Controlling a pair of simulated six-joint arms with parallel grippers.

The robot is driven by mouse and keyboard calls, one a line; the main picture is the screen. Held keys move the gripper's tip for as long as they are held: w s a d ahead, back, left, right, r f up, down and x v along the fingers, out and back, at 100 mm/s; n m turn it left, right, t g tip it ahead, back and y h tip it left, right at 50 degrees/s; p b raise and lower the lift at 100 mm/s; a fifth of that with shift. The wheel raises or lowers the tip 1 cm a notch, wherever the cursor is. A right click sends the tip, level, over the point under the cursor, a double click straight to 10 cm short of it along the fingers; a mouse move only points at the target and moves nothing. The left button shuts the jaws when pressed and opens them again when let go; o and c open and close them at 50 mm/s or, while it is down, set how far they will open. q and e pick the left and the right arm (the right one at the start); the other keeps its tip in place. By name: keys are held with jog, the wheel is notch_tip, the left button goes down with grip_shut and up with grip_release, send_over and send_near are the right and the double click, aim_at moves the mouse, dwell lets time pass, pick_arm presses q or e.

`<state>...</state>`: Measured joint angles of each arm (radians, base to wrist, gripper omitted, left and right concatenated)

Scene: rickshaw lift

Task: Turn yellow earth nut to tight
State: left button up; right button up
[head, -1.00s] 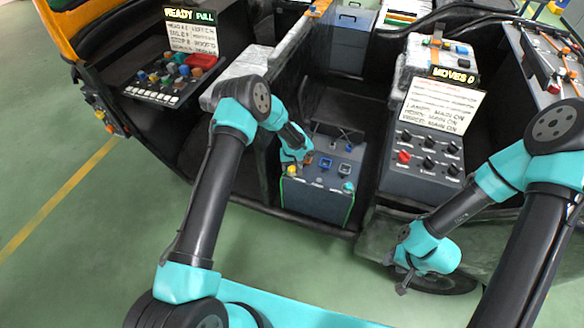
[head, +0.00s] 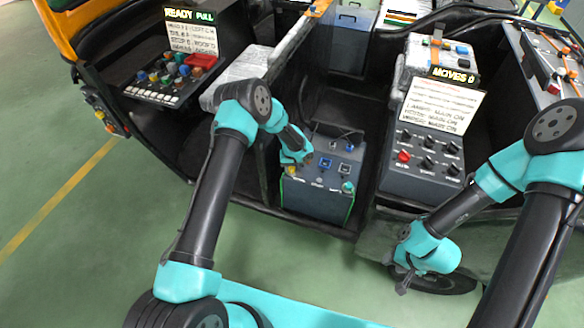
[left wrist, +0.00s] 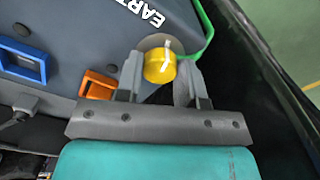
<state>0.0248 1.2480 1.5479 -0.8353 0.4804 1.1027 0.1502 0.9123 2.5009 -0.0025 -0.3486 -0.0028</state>
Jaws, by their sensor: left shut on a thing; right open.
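The yellow earth nut (left wrist: 159,65) sits on the top of a dark grey box (head: 318,202), near the lettering "EART" in the left wrist view. It carries a pale line mark and a grey washer shows behind it. In the head view the yellow nut (head: 291,170) is at the box's left front corner. My left gripper (left wrist: 160,80) is shut on the nut, one finger on each side. In the head view my left gripper (head: 296,163) comes down from above onto that corner. My right gripper (head: 402,286) is open and empty, low at the right, away from the box.
A knob panel (head: 425,155) stands to the right and a button panel (head: 168,80) to the left. Dark frame walls surround the box.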

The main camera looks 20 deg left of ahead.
pick_arm(q)
jog(key=shift+m, duration=0.4)
jog(key=m, duration=0.3)
jog(key=shift+m, duration=0.3)
jog(key=m, duration=0.3)
jog(key=shift+m, duration=0.3)
jog(key=m, duration=0.4)
jog(key=shift+m, duration=2.1)
jog(key=o, duration=0.9)
